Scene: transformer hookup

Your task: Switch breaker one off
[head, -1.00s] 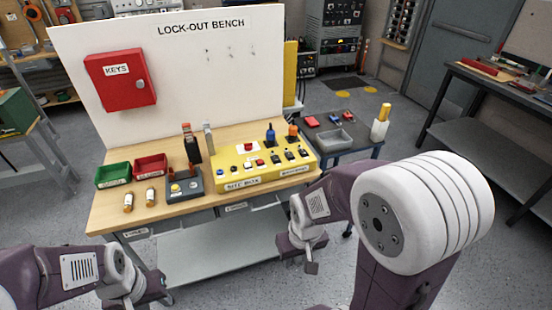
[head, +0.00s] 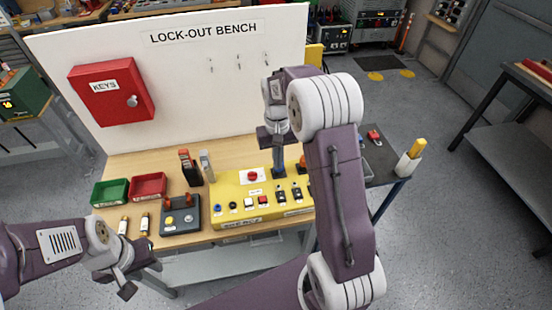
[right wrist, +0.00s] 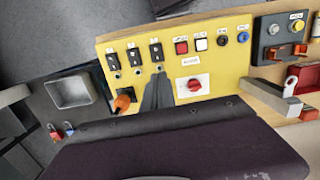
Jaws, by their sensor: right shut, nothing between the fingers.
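The yellow box (head: 228,214) lies along the bench's right part. Three black breakers in a row (head: 281,196) are on its right half; in the right wrist view they are the row at upper left, with a middle one (right wrist: 134,57). I cannot read which is breaker one. My right gripper (head: 279,170) is shut and empty, pointing down over the back of the box. In the right wrist view its dark fingers (right wrist: 157,93) are between the orange-handled switch (right wrist: 123,102) and the red knob (right wrist: 193,85), apart from the breakers. My left gripper (head: 128,288) hangs before the bench; its jaw gap is unclear.
A red knob (head: 252,176) and several buttons share the box. A dark device (head: 180,215), green bin (head: 110,192) and red bin (head: 149,186) stand left. The white board (head: 190,75) rises behind. A side table (head: 395,172) stands right.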

